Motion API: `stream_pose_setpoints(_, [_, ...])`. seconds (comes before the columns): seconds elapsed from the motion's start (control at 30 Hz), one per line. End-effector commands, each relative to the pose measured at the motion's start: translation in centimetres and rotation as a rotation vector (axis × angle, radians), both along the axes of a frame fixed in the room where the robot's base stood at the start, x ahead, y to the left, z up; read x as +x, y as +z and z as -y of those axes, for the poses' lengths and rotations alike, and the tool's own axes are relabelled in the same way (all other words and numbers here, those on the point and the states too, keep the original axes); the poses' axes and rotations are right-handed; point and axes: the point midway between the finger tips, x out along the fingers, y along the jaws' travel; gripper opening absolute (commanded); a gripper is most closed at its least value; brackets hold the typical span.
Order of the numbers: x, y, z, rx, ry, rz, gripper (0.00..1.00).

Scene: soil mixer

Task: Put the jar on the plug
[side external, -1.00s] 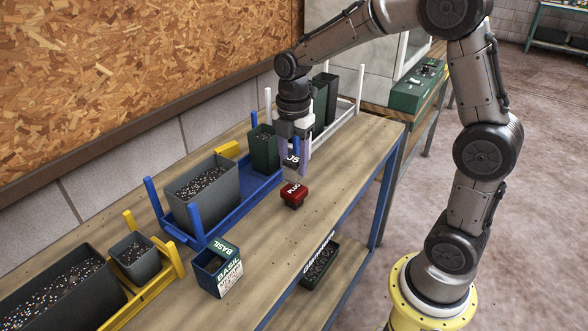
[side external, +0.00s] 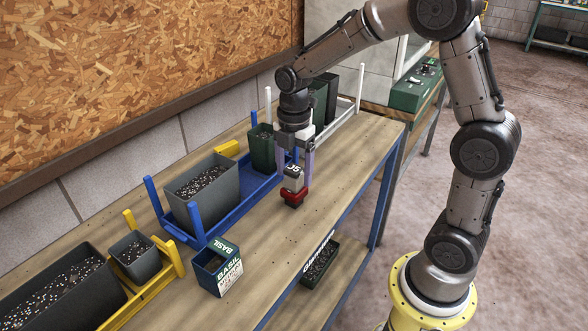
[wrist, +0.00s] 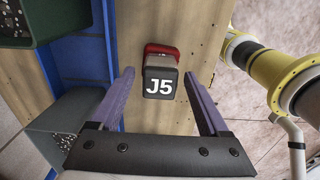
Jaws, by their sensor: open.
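The jar (side external: 293,179) is a small grey block-like piece with a dark top marked J5. It sits on the red plug (side external: 294,198) on the wooden bench and looks upright. In the wrist view the jar (wrist: 160,84) shows its J5 top, and the red plug (wrist: 162,50) shows just beyond it, partly hidden. My gripper (side external: 295,169) is above and around the jar. In the wrist view my gripper (wrist: 159,76) is open, its purple fingers apart with gaps on both sides of the jar. How the jar seats on the plug is partly hidden.
A blue rack (side external: 245,200) with a grey soil bin (side external: 205,195) and a dark green pot (side external: 263,150) stands left of the plug. A basil box (side external: 218,268) stands nearer on the bench. Bare wood lies right of the plug.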

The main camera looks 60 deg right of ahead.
Motion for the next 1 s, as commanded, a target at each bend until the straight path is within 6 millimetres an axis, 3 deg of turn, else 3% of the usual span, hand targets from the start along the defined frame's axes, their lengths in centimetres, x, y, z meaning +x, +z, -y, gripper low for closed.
stream_pose_setpoints(0.23, [0.1, 1.5, 0.0, -0.001, 0.0, 0.004, 0.79])
stream_pose_setpoints(0.7, [0.0, 10.3, 0.0, 0.0, 0.0, 0.004, 0.79])
stream_pose_setpoints(1.0, [-0.7, 12.7, -0.3, -0.002, -0.049, 0.017, 0.79])
